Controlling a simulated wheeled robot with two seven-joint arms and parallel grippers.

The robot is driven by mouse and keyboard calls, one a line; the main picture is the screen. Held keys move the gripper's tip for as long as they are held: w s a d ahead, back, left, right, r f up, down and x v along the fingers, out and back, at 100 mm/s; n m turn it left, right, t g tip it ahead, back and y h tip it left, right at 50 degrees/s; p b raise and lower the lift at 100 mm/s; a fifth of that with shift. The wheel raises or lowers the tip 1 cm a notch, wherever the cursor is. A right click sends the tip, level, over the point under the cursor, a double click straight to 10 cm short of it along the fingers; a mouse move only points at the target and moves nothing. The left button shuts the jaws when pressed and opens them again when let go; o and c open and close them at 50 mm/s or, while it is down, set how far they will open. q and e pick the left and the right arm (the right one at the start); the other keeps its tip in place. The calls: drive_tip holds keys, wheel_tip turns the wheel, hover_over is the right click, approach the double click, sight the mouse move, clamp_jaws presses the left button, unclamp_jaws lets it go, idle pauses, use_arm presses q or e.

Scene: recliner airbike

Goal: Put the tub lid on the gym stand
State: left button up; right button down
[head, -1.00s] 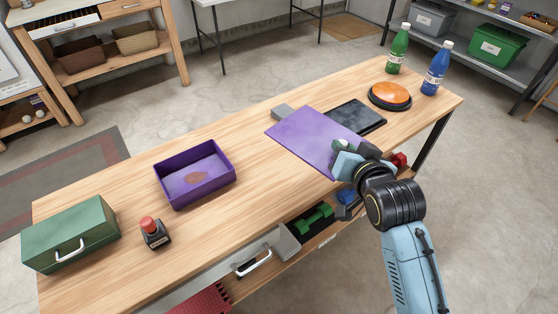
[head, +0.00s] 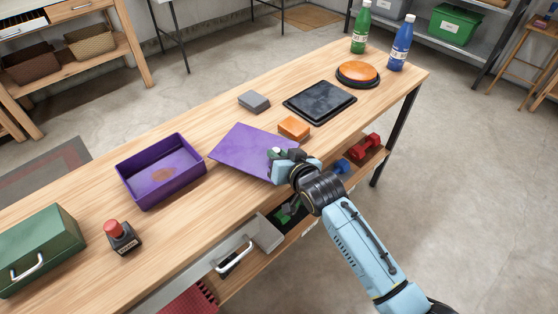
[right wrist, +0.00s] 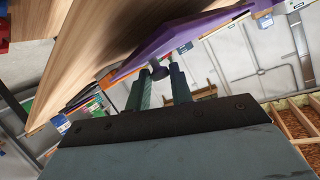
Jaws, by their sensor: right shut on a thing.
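The purple tub lid (head: 240,148) is a flat panel, slightly tilted, above the wooden bench top in the head view. My right gripper (head: 281,164) is shut on its near right edge. The right wrist view shows the lid's purple edge (right wrist: 185,38) at the two fingers (right wrist: 160,74). The open purple tub (head: 160,197) stands on the bench, left of the lid and a little apart from it. No label tells which thing is the gym stand; the bench (head: 180,254) has dumbbells (head: 365,146) on its lower shelf. My left gripper is out of view.
A grey block (head: 254,102), an orange block (head: 294,128), a black slab (head: 320,101) and an orange-topped disc (head: 358,73) lie right of the lid. Two bottles stand at the far end. A stamp (head: 122,238) and a green box (head: 40,250) stand left.

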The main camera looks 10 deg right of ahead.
drive_tip(key=shift+f, duration=0.8)
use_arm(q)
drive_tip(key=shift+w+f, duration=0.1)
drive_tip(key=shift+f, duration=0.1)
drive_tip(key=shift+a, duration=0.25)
use_arm(e)
drive_tip(key=c, duration=1.2)
unclamp_jaws()
drive_tip(key=shift+c, duration=0.2)
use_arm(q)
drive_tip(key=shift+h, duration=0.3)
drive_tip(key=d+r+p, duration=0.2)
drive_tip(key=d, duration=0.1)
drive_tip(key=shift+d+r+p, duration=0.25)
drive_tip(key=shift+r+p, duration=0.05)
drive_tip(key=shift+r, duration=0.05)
use_arm(e)
drive_tip(key=v, duration=1.2)
